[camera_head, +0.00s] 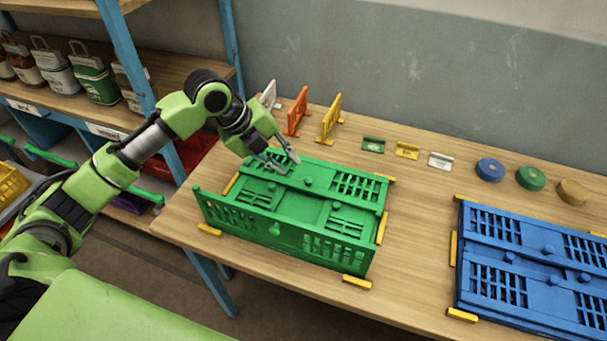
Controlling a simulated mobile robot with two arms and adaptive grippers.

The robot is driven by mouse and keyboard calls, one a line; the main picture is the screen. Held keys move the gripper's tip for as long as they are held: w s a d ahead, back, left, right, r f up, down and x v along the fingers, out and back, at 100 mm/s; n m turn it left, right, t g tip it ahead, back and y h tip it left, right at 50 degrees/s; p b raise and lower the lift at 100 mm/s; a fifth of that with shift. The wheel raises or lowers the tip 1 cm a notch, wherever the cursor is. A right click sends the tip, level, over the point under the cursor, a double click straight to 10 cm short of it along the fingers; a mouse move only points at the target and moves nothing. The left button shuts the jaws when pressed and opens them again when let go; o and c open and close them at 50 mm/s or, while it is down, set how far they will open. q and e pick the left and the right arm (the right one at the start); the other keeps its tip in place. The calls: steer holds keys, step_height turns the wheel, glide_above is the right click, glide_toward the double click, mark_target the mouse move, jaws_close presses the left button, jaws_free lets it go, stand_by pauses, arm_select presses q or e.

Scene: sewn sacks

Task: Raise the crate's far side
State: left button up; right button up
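The green crate (290,255) stands on the wooden table, held between small yellow corner blocks. Its near wall is upright, with slatted openings. The far side panel (315,182) lies folded down flat, with slots and small knobs on it. My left gripper (289,165) reaches in from the left and is above the crate's far edge, left of its middle. Its two fingers are apart with nothing seen between them. Whether the fingertips touch the panel I cannot tell. My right gripper is not in view.
A folded blue crate (500,287) lies at the right. Behind are white, orange (297,112) and yellow upright frames (330,118), small tags (407,150) and round discs (530,178). A shelf with sacks (95,80) stands at the left. Table between the crates is clear.

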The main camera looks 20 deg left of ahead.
mark_target(307, 180)
arm_select(q)
steer(key=p+x, duration=0.1)
steer(key=x, duration=0.7)
steer(key=shift+w+d+p, duration=0.1)
steer(key=shift+d+p, duration=0.05)
steer(key=shift+p, duration=0.15)
steer(key=shift+w+d+f, duration=0.15)
steer(key=shift+f, duration=0.35)
jaws_close()
